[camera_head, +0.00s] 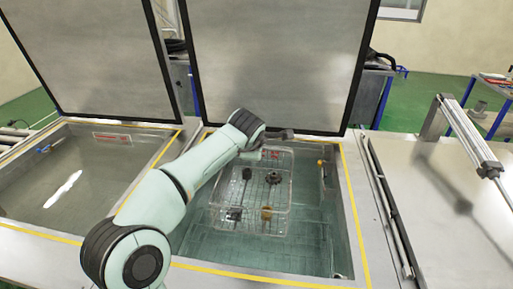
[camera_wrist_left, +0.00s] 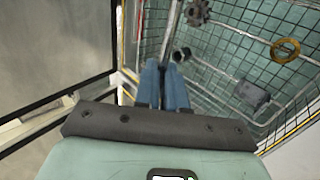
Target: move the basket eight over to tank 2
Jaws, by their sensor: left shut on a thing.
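The wire basket (camera_head: 282,208) is in the open middle tank (camera_head: 312,255), toward its back; several small parts lie in it, among them a dark gear (camera_head: 273,177) and a brass ring (camera_head: 266,212). In the wrist view the basket mesh (camera_wrist_left: 232,62) fills the right side. My left gripper (camera_head: 264,149) is at the basket's back edge. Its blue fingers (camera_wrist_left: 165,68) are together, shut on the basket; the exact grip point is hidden. I cannot tell whether the basket hangs clear of the tank floor. I see no tank number.
The left tank (camera_head: 70,185) has its lid (camera_head: 90,55) raised and holds liquid. The middle tank's lid (camera_head: 275,60) stands raised behind my gripper. To the right is a flat closed cover (camera_head: 435,205) with a pneumatic cylinder (camera_head: 470,135). Yellow lines edge the tanks.

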